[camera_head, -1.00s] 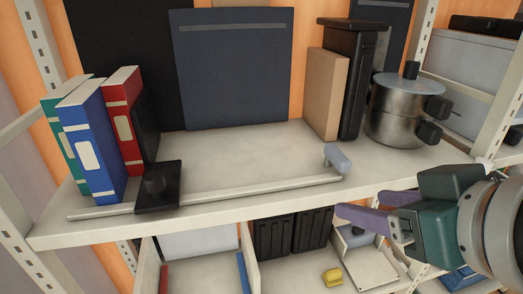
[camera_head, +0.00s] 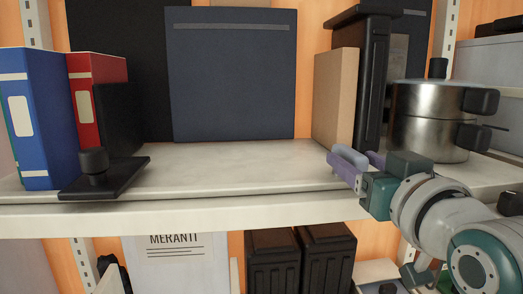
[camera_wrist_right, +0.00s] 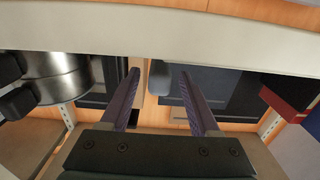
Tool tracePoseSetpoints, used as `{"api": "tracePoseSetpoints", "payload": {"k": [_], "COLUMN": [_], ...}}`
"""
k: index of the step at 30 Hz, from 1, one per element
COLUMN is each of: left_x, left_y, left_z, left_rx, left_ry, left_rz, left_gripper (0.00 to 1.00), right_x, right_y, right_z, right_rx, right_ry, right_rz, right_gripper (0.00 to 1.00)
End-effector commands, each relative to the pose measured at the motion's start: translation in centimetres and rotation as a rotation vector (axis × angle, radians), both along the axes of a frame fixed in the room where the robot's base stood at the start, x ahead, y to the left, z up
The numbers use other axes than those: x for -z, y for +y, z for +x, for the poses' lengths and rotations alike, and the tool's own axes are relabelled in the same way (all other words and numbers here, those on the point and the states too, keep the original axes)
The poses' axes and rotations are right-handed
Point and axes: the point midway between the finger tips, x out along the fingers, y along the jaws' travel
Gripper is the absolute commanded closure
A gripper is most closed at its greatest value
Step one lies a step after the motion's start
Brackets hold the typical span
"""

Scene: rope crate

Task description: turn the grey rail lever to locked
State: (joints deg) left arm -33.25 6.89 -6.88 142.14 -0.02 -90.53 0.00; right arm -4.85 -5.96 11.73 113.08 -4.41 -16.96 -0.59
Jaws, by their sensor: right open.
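The grey rail lever (camera_head: 350,154) is a rounded blue-grey handle at the right end of the thin rail (camera_head: 230,193) along the shelf's front edge. The near finger hides the lever's lower part. In the right wrist view, a blue-grey part that looks like the lever (camera_wrist_right: 160,77) lies between the open fingers (camera_wrist_right: 160,100), with a gap to the left finger. Contact with the right finger is unclear. My left gripper is not in view.
A black plate with a knob (camera_head: 94,162) stands at the rail's left, before blue (camera_head: 30,120) and red (camera_head: 98,75) binders. The shelf middle (camera_head: 230,168) is clear.

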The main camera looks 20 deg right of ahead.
Motion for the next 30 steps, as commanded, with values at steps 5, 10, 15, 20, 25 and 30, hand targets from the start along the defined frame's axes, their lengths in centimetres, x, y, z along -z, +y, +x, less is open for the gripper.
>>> {"api": "tracePoseSetpoints", "payload": {"k": [5, 10, 15, 20, 25, 30], "left_x": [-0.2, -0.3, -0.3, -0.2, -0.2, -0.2], "left_y": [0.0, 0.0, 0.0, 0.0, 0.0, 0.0], "left_z": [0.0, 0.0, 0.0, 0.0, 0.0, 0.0], "left_rx": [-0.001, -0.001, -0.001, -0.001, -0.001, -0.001], "left_ry": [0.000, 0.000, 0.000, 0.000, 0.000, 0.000], "left_rz": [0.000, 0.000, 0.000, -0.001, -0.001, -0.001], "left_gripper": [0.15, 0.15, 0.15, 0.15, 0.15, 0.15], "right_x": [0.0, 0.0, 0.0, 0.1, 0.1, 0.1], "right_y": [-0.7, -1.0, -1.1, -1.1, -1.1, -1.1], "right_z": [2.9, 4.2, 4.5, 4.4, 4.4, 4.4], "right_rx": [0.000, 0.000, 0.000, 0.000, 0.000, 0.000], "right_ry": [0.000, 0.000, 0.001, 0.001, 0.001, 0.001], "right_rz": [0.000, -0.001, 0.000, 0.000, 0.000, 0.000], "right_gripper": [0.38, 0.38, 0.38, 0.40, 0.59, 0.78]}}
